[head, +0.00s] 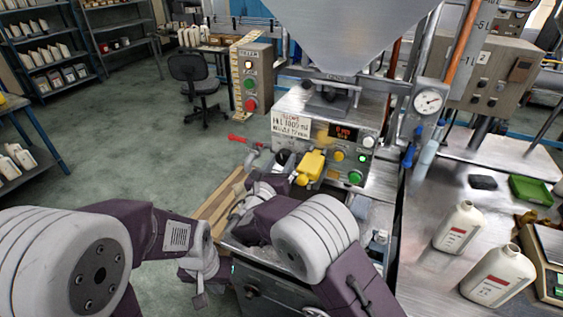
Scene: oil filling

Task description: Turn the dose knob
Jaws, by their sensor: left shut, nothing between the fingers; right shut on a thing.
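The filling machine's control panel (325,150) stands in the middle, with a lit display (345,132) and several buttons. A yellow knob-like part (311,164) sticks out low on the panel's front; I take it for the dose knob. My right gripper (291,178) is at this part and looks shut on it, but its fingertips are mostly hidden by my own wrist. My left gripper (198,292) hangs low at the left, pointing down, shut and empty, apart from the panel.
White bottles (460,226) stand on the steel table at the right, near a green tray (530,189). A steel hopper (350,35) hangs above the panel. A red-handled part (238,139) juts out left of the panel.

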